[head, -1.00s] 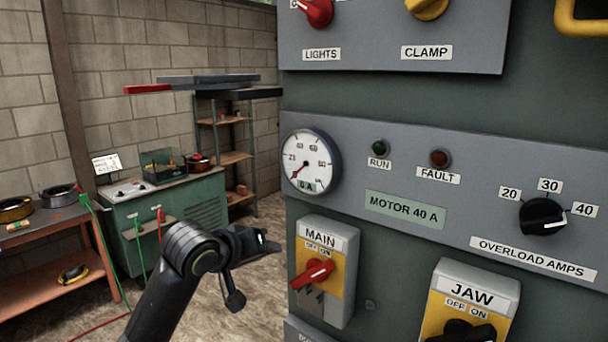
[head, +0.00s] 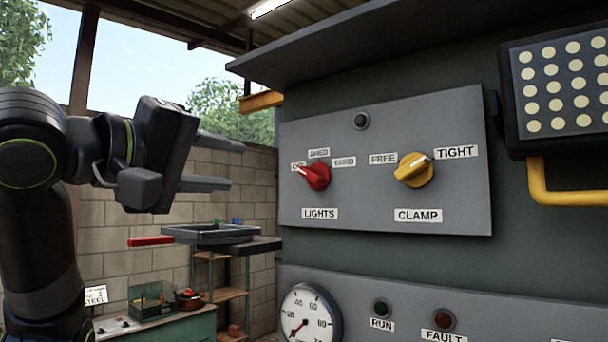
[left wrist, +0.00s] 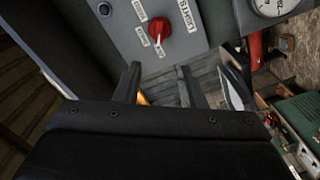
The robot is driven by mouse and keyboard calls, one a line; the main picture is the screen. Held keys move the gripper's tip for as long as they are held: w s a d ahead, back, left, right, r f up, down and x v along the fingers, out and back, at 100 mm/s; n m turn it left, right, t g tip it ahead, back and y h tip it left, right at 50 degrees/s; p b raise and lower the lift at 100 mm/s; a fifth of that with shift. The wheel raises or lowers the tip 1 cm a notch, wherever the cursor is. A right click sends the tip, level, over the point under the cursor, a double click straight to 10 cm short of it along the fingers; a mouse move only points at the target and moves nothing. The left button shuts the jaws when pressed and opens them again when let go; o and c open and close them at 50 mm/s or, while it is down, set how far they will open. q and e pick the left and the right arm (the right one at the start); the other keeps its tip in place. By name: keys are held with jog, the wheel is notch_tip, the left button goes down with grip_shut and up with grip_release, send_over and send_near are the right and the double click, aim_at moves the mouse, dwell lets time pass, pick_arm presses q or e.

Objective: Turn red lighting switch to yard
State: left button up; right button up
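The red lights switch (head: 316,176) is on the grey upper panel above the LIGHTS label. Its labels read OFF on the left, SHED at the top and YARD (head: 344,162) on the right. Its pale pointer end points left, to OFF. My left gripper (head: 218,163) is open and empty, left of the panel and apart from the switch, with its fingers pointing right. In the left wrist view the red switch (left wrist: 158,27) shows beyond the open fingers (left wrist: 157,80). My right gripper is not in view.
A yellow clamp switch (head: 414,170) sits right of the red one on the same panel. A lamp grid (head: 558,85) and a yellow bar (head: 570,196) project at the right. A gauge (head: 309,316) is below. Grey trays (head: 210,233) stand behind the gripper.

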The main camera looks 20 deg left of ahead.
aim_at(307, 175)
pick_arm(q)
jog(key=p+x, duration=0.9)
jog(key=x, duration=0.7)
jog(key=shift+w+d+r, duration=0.1)
jog(key=shift+w, duration=0.2)
jog(key=shift+w+d, duration=0.15)
jog(key=shift+w, duration=0.3)
grip_shut()
